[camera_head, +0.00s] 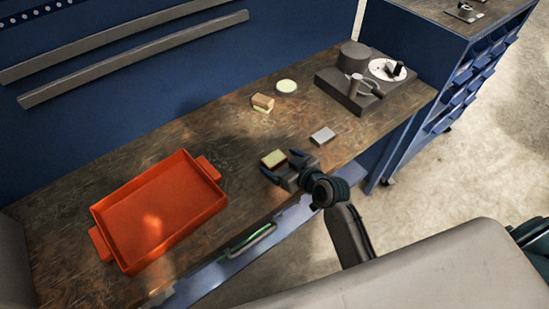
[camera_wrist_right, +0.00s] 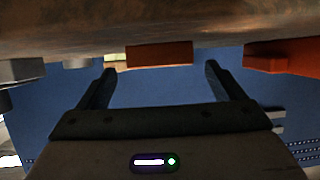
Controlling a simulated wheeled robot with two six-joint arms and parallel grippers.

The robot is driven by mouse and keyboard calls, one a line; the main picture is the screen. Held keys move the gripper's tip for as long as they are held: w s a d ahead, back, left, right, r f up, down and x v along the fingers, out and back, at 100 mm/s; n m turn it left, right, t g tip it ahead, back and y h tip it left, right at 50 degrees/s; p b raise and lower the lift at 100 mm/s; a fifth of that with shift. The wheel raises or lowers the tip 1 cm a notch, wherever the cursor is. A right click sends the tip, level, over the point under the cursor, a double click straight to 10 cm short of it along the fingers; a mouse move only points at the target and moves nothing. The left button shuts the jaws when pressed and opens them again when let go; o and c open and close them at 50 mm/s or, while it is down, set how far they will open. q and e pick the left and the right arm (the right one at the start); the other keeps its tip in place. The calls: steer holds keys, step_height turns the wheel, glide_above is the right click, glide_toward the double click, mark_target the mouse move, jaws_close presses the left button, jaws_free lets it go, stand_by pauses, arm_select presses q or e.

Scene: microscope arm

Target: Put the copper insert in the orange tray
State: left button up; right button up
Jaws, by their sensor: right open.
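The copper insert (camera_head: 273,159) appears to be the small block with a pale top and brownish side near the table's front edge. My right gripper (camera_head: 283,165) is open beside it, fingers pointing at it. In the right wrist view the insert (camera_wrist_right: 160,54) shows as an orange-brown block beyond and between the open fingertips (camera_wrist_right: 160,72); I see no contact. The orange tray (camera_head: 181,232) lies empty on the table's left part. Part of it also shows at the right of the wrist view (camera_wrist_right: 285,60). My left gripper is not in view.
A grey block (camera_head: 322,136) lies right of the insert. A tan block (camera_head: 263,103) and a pale round disc (camera_head: 287,86) are farther back. A dark microscope-like stand (camera_head: 350,92) is at the back right. Bare table (camera_head: 225,160) lies between insert and tray.

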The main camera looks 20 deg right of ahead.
mark_target(272, 156)
steer(key=p+x, duration=0.1)
steer(key=x, duration=0.2)
steer(key=shift+w+a, duration=0.15)
steer(key=shift+w+a+f, duration=0.1)
steer(key=shift+w+f, duration=0.1)
steer(key=shift+w, duration=0.05)
steer(key=shift+c, duration=0.2)
steer(key=c, duration=1.6)
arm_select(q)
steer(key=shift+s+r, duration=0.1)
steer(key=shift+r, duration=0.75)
arm_select(e)
steer(key=shift+r, duration=0.1)
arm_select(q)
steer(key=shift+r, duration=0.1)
arm_select(e)
steer(key=shift+r, duration=0.1)
